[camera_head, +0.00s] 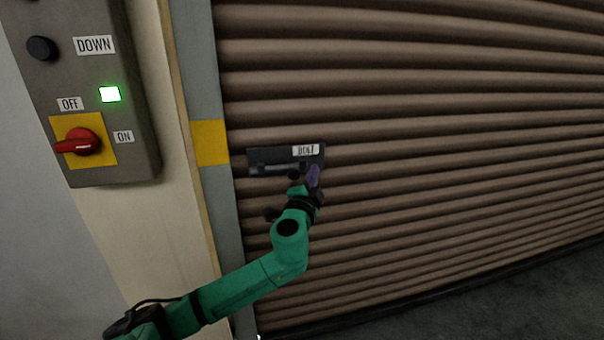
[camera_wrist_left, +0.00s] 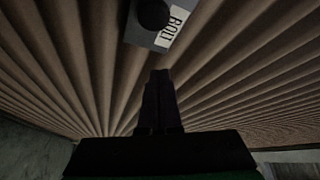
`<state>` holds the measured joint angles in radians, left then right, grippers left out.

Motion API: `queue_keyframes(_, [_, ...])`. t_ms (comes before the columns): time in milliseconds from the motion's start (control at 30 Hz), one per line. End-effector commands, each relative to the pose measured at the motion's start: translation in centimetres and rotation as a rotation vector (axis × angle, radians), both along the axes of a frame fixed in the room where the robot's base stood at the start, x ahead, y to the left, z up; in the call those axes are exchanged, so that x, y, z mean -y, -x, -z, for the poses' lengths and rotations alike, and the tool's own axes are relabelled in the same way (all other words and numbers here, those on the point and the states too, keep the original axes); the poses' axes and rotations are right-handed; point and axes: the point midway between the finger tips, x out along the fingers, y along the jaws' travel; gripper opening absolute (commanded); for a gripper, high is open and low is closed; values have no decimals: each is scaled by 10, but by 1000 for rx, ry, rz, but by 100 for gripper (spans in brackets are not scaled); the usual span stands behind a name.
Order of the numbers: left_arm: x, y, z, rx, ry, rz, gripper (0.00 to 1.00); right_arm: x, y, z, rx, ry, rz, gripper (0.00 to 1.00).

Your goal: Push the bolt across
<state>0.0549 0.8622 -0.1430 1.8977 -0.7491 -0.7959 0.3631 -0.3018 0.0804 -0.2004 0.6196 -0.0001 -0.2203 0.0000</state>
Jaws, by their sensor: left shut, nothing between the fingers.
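The bolt (camera_head: 270,169) is a dark bar on a dark plate (camera_head: 262,155) labelled BOLT, fixed to the brown roller shutter near its left edge. In the left wrist view the plate (camera_wrist_left: 143,37) and the round dark bolt knob (camera_wrist_left: 153,13) are at the top. My left gripper (camera_head: 313,174) is shut and empty, at the lower right end of the plate in the head view. In the left wrist view its fingertips (camera_wrist_left: 159,74) point toward the plate and appear below the knob, apart from it. I cannot tell if the fingers touch anything. My right gripper is not in view.
A grey control box (camera_head: 135,120) on the left wall has a DOWN button, a lit green light (camera_head: 110,94) and a red rotary switch (camera_head: 78,143). A grey guide rail (camera_head: 200,70) with a yellow patch borders the shutter (camera_head: 420,130). The shutter to the right is clear.

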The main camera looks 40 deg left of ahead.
Motion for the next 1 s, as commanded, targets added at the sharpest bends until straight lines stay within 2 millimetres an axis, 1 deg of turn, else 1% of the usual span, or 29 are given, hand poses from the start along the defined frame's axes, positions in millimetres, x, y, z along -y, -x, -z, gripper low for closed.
queue_keyframes(33, [-4, -7, -3, 2, -1, -2, 0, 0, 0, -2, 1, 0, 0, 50])
queue_keyframes(167, [-12, -24, -6, 3, 0, -2, 0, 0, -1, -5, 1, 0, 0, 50])
queue_keyframes(200, [-16, -20, 1, -5, -3, -3, 0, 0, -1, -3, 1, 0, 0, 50])
queue_keyframes(400, [-32, -3, 13, -5, -2, -1, 0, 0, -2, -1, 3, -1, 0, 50])
queue_keyframes(533, [-37, 2, 15, -2, -1, 0, 0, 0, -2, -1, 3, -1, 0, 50])
queue_keyframes(867, [-38, 3, 15, 0, 1, 0, 0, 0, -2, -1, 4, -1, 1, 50])
queue_keyframes(1000, [-43, 11, 18, -1, 5, 0, 0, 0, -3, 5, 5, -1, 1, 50])
